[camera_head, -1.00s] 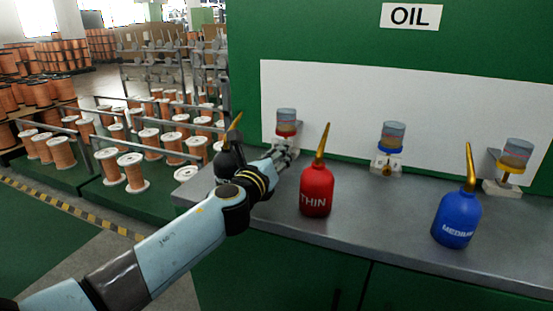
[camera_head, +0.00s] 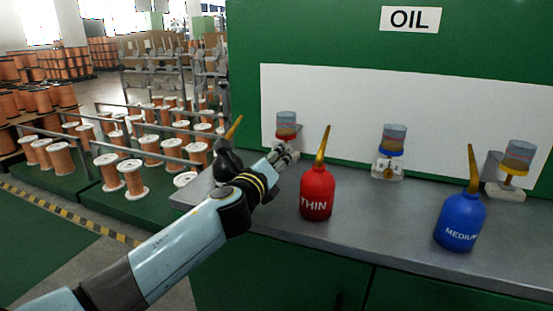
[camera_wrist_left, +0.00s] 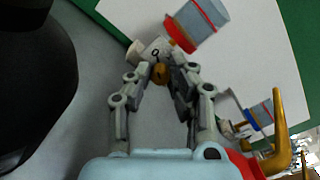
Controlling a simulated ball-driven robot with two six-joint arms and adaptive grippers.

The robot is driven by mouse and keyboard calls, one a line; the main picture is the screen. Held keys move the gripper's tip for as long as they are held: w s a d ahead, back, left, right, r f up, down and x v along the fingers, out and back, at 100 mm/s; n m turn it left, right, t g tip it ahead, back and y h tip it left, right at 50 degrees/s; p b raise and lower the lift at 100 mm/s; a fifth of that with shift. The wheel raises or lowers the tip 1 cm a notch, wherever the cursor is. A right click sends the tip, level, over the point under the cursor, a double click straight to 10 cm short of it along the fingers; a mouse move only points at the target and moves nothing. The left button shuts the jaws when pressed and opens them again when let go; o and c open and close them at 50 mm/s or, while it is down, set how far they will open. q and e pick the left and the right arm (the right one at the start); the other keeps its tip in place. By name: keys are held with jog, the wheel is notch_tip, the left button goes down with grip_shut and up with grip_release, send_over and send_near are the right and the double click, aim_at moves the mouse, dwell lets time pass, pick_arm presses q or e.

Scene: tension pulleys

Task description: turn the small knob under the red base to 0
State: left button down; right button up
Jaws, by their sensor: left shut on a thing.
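The red-based oil cup (camera_head: 286,124) stands at the back left of the bench against the white panel. In the left wrist view its red base (camera_wrist_left: 181,34) sits above a pale block that carries a "0" mark (camera_wrist_left: 155,50). The small brass knob (camera_wrist_left: 161,72) shows just below that block, between the fingertips. My left gripper (camera_head: 284,155) reaches in from the left; in the left wrist view its fingers (camera_wrist_left: 163,76) are shut on the knob. The knob is hidden by the fingers in the head view. My right gripper is not in view.
The red THIN oil can (camera_head: 317,193) stands just right of my left gripper, and a dark can (camera_head: 226,165) stands behind the arm. A blue can (camera_head: 460,221) and the blue-based (camera_head: 391,140) and yellow-based (camera_head: 517,158) cups are further right.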

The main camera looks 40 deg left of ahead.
pick_arm(q)
jog(key=c, duration=1.2)
grip_release()
jog(key=v, duration=1.2)
jog(key=shift+a, duration=0.1)
